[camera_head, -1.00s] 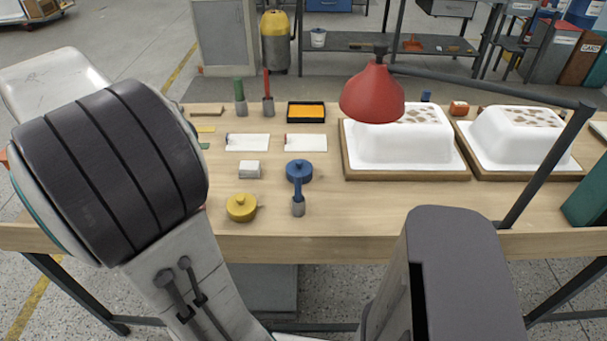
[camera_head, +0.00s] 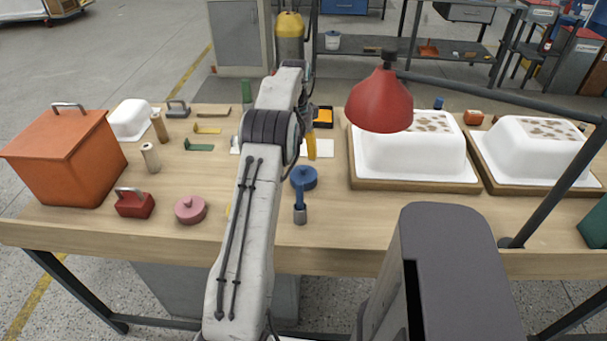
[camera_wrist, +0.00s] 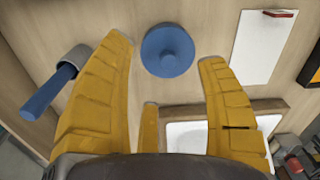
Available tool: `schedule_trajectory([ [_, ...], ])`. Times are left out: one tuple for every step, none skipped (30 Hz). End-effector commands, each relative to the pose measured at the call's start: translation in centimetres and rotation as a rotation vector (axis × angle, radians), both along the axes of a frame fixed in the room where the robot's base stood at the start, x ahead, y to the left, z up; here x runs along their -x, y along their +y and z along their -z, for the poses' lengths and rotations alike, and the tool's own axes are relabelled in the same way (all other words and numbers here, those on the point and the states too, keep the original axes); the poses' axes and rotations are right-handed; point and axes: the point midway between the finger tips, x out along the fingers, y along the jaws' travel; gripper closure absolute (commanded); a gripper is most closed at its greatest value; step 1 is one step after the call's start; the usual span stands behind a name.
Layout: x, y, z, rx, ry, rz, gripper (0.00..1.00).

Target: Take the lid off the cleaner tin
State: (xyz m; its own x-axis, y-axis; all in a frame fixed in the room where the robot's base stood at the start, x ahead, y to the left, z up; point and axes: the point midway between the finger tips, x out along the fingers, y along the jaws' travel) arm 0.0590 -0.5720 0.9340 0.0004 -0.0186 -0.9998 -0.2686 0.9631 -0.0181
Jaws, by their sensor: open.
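Round tins with knobbed lids stand on the workbench. The blue tin (camera_head: 303,178) is right of my arm in the head view, and its lid shows from above in the wrist view (camera_wrist: 168,50). I cannot tell by label which one holds cleaner. My gripper (camera_head: 311,146) has yellow fingers, open and empty, pointing down above the bench. In the wrist view the blue lid lies between the spread fingertips (camera_wrist: 169,48), with no contact visible.
A red lamp (camera_head: 379,100) and white tub shells (camera_head: 410,155) are to the right. An orange box (camera_head: 62,160) and red block (camera_head: 134,204) are on the left.

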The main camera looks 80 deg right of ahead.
Motion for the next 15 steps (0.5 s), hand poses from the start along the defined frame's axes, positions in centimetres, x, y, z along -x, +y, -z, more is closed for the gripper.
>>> schedule_trajectory([
  [0.7, -0.1, 0.5, -0.003, -0.001, 0.020, 0.33],
  [0.9, -0.2, 0.7, -0.004, 0.000, 0.028, 0.33],
  [1.2, -0.2, 1.1, -0.005, 0.000, 0.037, 0.33],
  [1.3, -0.3, 1.3, -0.005, 0.000, 0.041, 0.33],
  [1.4, -0.3, 1.6, -0.006, 0.000, 0.045, 0.33],
  [1.5, -0.3, 2.0, -0.007, -0.001, 0.047, 0.33],
  [1.5, -0.3, 2.2, -0.007, 0.000, 0.047, 0.33],
  [1.5, -0.3, 2.4, -0.006, 0.000, 0.047, 0.33],
  [1.5, -0.3, 2.7, -0.006, 0.000, 0.047, 0.33],
  [1.5, -0.3, 2.8, -0.006, 0.000, 0.046, 0.33],
  [1.5, -0.3, 2.9, -0.005, 0.000, 0.046, 0.33],
  [1.6, -0.4, 3.1, -0.006, 0.000, 0.046, 0.33],
  [1.6, -0.4, 3.2, -0.007, 0.000, 0.046, 0.33],
  [1.6, -0.4, 3.4, -0.007, 0.000, 0.045, 0.33],
  [1.7, -0.4, 3.7, -0.007, -0.001, 0.045, 0.33],
])
